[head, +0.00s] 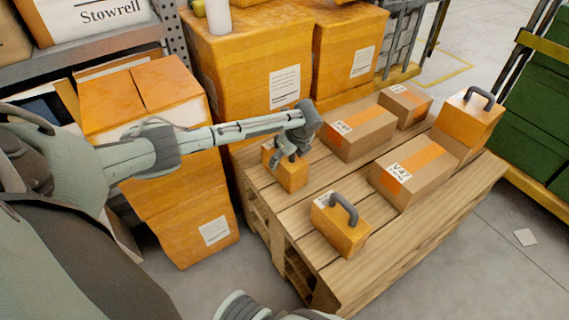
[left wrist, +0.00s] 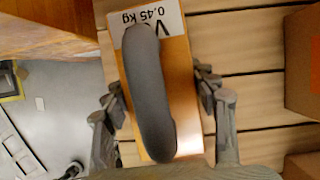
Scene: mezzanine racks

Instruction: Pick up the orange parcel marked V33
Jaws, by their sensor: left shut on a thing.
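My left gripper (head: 292,150) is at the near left part of a wooden pallet, shut on a small orange parcel (head: 291,175). In the left wrist view the fingers (left wrist: 160,105) lie on either side of this parcel (left wrist: 178,75), with its dark grey handle (left wrist: 150,95) between them. Its white label (left wrist: 172,20) reads "0.45 kg" upside down; the handle covers most of the mark, leaving a "V". I cannot tell the full mark, or whether the parcel is clear of the pallet. My right gripper is not in view.
The pallet (head: 290,228) also bears orange handled parcels at the front (head: 338,232) and back right (head: 466,125), and brown taped boxes, one marked V47 (head: 410,178). Large orange cartons (head: 250,60) stand behind and left. Green crates (head: 535,110) stand at right.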

